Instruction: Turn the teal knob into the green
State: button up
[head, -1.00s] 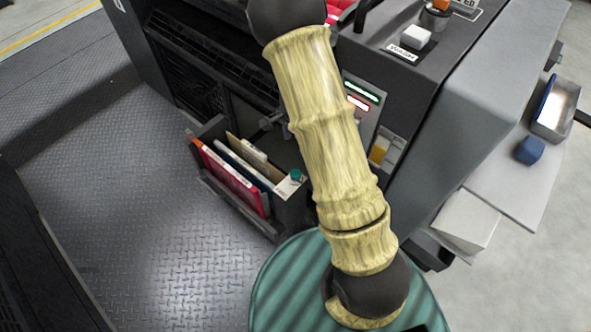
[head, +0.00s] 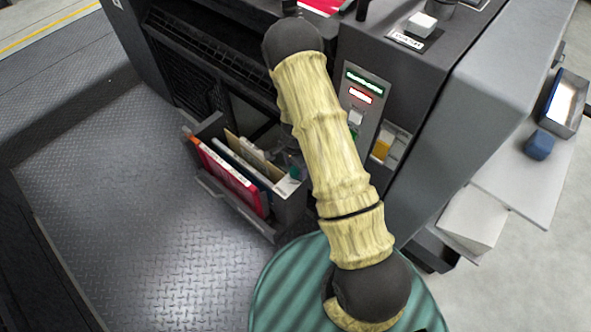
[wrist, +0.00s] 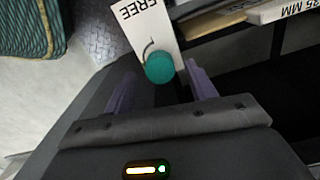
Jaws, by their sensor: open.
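The teal knob (wrist: 159,68) is a round cap on a white plate (wrist: 143,27) printed "FREE" with a curved black arrow, upside down in the wrist view. My gripper (wrist: 159,70) is open, with one purple finger on each side of the knob. Gaps show between the fingers and the knob; I cannot tell how deep the fingers reach. In the head view the knob (head: 295,173) is a small teal spot at the bin's right corner, beside my arm. No green zone shows on the visible part of the plate.
An open bin (head: 235,205) holds upright folders, including a red one (head: 228,172). A panel (head: 362,105) with green and red displays and a yellow switch (head: 383,146) stand right of my arm. Diamond-plate floor at left is clear.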

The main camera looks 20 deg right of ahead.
jog(key=shift+f, duration=0.7)
jog(key=c, duration=1)
jog(key=shift+n, duration=0.7)
jog(key=o, duration=1)
jog(key=shift+r, duration=0.1)
